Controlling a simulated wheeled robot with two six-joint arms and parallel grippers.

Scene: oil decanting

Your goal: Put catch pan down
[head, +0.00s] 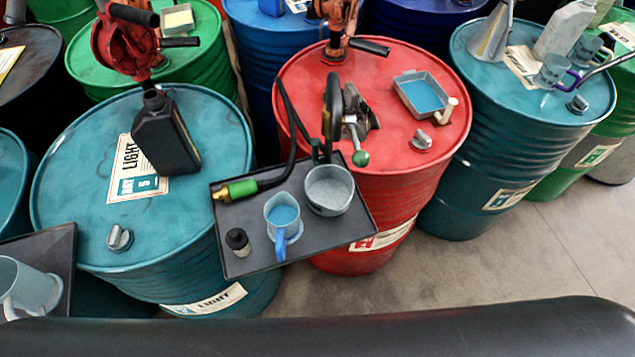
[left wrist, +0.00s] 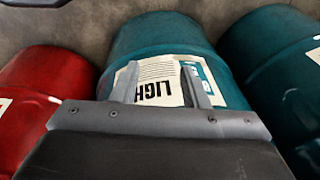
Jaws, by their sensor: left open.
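A grey rectangular pan (head: 422,93) with blue liquid in it and a pale handle rests on top of the red drum (head: 440,62) in the head view. A similar shallow grey pan (head: 177,20) rests on the green drum at the back left. I cannot tell from the pictures which one is the catch pan. My left gripper (left wrist: 161,84) shows in the left wrist view. Its two fingers are apart with nothing between them, in front of a teal drum's "LIGHT" label (left wrist: 160,82). Neither gripper shows in the head view, and my right gripper is in no view.
A dark tray (head: 250,262) between the teal and red drums holds a blue-handled jug (head: 283,214), a grey bowl (head: 328,188), a small black bottle (head: 238,241) and a green-and-brass nozzle (head: 238,189). A black jug (head: 166,133) stands on the teal drum (head: 75,200). Floor (head: 550,250) is clear at right.

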